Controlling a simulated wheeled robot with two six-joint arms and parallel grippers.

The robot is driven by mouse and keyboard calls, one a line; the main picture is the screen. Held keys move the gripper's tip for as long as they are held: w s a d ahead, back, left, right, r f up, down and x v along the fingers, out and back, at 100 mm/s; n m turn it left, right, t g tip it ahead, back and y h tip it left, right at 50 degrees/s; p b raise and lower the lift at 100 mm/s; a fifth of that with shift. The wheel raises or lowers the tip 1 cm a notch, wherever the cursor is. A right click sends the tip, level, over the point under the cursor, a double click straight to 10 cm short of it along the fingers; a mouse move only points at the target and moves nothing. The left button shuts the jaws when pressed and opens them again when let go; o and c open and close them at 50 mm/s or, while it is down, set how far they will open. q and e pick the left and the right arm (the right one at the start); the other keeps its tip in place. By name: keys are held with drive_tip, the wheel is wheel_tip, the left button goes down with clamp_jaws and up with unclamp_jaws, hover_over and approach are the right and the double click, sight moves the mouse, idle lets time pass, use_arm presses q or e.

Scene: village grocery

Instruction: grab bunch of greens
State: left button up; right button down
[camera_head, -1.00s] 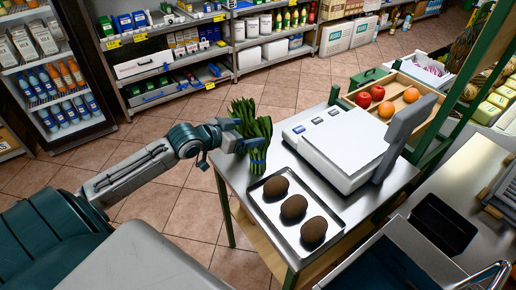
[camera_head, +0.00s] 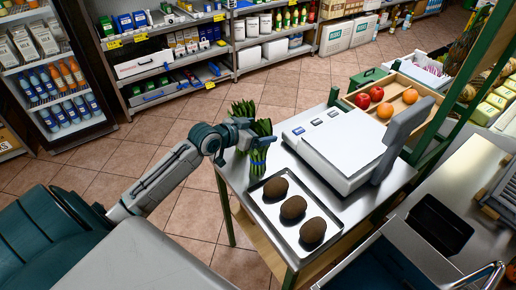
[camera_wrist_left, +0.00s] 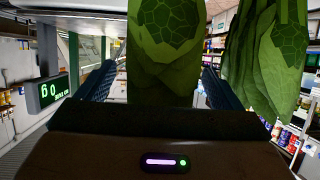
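A bunch of green stalks with dark leafy tops (camera_head: 260,147) stands upright at the left edge of the metal counter, with a blue band low on it. More green tops (camera_head: 242,108) show just behind and to its left. My left gripper (camera_head: 247,138) is at the bunch from the left, at mid-height. In the left wrist view the greens (camera_wrist_left: 165,55) rise between my two blue fingers, which are wide apart, with a gap on the left. A second clump (camera_wrist_left: 262,60) stands outside the right finger. My right gripper is not in view.
A tray (camera_head: 269,217) with three brown oval items lies in front of the greens. A white scale (camera_head: 335,145) stands to the right. A wooden crate (camera_head: 350,101) with red and orange fruit is behind it. Floor is clear left of the counter.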

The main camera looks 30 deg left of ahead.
use_arm(q)
drive_tip(key=c, duration=1.4)
drive_tip(key=shift+c, duration=0.6)
drive_tip(key=shift+r, duration=0.1)
